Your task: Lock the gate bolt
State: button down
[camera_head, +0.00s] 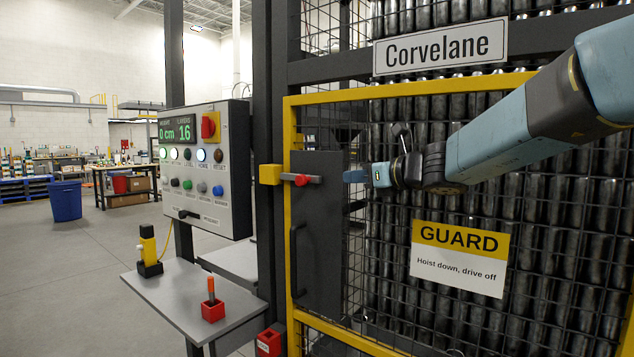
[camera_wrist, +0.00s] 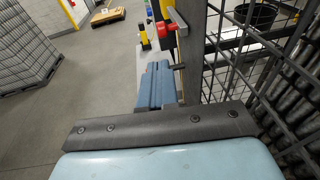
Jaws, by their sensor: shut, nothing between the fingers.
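The gate bolt is a grey bar with a red knob (camera_head: 302,180), on the dark plate (camera_head: 318,240) of the yellow-framed gate (camera_head: 292,130). Its left end meets a yellow block (camera_head: 270,174) on the dark post; I cannot tell how far it reaches inside. The red knob also shows in the wrist view (camera_wrist: 168,28), with the grey bar (camera_wrist: 178,20) beside it. My gripper (camera_head: 350,177) is to the right of the bolt, apart from it, pointing left. Its blue fingers (camera_wrist: 160,66) are shut and empty in the wrist view, short of the knob.
A black gate handle (camera_head: 294,258) sits below the bolt. The wire mesh and a GUARD sign (camera_head: 459,258) lie close beside my arm. Left of the post are a control panel (camera_head: 206,165) and a grey shelf (camera_head: 180,308). Open floor lies farther left.

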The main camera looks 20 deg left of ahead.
aim_at(305, 181)
jog(key=shift+a, duration=0.1)
jog(key=x, duration=1.3)
jog(key=shift+w+a+f, duration=0.1)
jog(key=shift+w+a, duration=0.15)
jog(key=shift+w, duration=0.05)
